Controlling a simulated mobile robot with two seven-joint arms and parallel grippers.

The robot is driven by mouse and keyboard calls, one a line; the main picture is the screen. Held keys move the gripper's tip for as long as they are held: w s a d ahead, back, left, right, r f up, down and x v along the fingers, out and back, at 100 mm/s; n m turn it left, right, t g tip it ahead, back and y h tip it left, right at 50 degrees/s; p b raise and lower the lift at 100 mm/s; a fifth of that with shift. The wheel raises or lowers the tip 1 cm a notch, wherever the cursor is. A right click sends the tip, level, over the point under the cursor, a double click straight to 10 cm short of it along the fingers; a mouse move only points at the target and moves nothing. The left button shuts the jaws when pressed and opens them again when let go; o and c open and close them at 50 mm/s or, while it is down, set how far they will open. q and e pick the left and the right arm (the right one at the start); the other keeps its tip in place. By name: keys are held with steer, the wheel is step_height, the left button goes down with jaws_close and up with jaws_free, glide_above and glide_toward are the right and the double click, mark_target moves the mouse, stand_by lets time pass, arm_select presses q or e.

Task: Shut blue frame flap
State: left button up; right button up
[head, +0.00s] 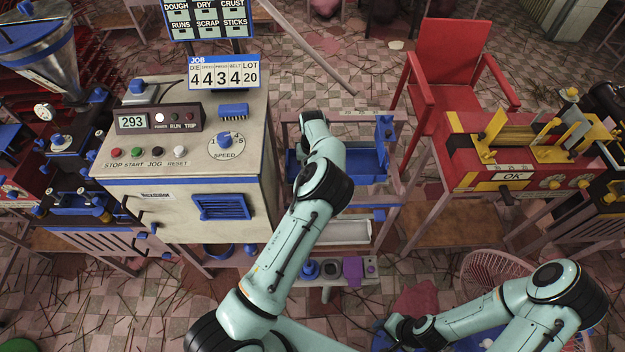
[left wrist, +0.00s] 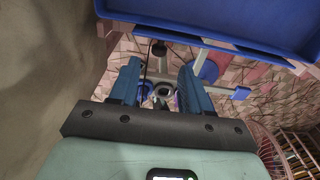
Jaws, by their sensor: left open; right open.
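A blue tray-like frame (head: 368,166) stands in the middle of the head view, on a stand right of the grey control cabinet. Which part of it is the flap, I cannot tell. My left arm reaches up over its left side and hides part of it. My left gripper is hidden behind that arm in the head view. In the left wrist view the left gripper (left wrist: 160,76) is open and empty, with a blue panel edge (left wrist: 225,40) just beyond its fingers. My right gripper (head: 388,334) is low at the bottom right, open, away from the frame.
The grey control cabinet (head: 180,172) stands close on the left. A red chair (head: 447,60) and a red and yellow bench (head: 520,165) stand to the right. A pale tray (head: 347,233) and a small shelf with a blue knob (head: 310,268) sit below the frame.

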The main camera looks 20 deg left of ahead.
arm_select(q)
step_height(320, 180, up, 5)
steer(key=shift+w, duration=0.1)
steer(key=shift+f, duration=0.1)
stand_by(0.6)
